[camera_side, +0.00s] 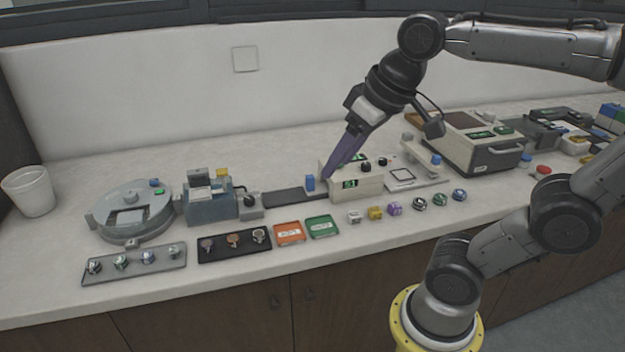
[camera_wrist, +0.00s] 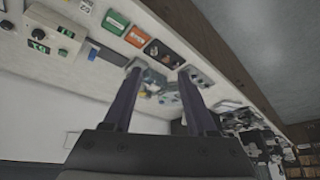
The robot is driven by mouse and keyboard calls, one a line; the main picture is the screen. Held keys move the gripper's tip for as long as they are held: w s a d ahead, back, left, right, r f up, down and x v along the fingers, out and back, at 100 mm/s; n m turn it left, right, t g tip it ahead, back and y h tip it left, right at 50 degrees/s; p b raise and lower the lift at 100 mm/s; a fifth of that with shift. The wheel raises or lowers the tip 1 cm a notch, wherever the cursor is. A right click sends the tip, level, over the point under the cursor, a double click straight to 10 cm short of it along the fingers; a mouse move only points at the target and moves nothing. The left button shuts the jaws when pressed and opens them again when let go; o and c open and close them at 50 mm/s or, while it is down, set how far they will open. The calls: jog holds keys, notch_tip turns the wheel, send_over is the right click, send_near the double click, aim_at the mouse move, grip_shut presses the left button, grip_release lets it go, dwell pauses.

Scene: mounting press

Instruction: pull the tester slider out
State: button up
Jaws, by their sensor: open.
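The tester is a cream box marked S1 (camera_side: 355,187), standing mid-counter in the side view. A dark flat slide (camera_side: 290,198) extends from its left side. A small upright blue block (camera_side: 310,183), apparently the slider's handle, stands by the box's left end. In the wrist view the tester (camera_wrist: 48,38) is at the upper left, with the blue block (camera_wrist: 93,53) beside it. My gripper (camera_side: 329,174) has long purple fingers pointing down-left, their tips close to the blue block in the side view. In the wrist view its fingers (camera_wrist: 159,73) are apart with nothing between them.
A grey-blue machine (camera_side: 208,202) and a round grey device (camera_side: 130,212) stand to the left. Orange (camera_side: 289,232) and green (camera_side: 321,227) trays and several small samples lie in front. A larger cream instrument (camera_side: 470,145) stands to the right.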

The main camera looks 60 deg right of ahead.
jog(key=w+d+r+m+g, duration=0.1)
jog(key=w+d+r+m, duration=0.15)
jog(key=w+d, duration=0.45)
jog(key=m+g, duration=0.4)
jog(key=m, duration=0.1)
send_over(310, 176)
notch_tip(310, 176, down, 15)
notch_tip(310, 176, down, 13)
jog(key=shift+f, duration=0.1)
grip_shut()
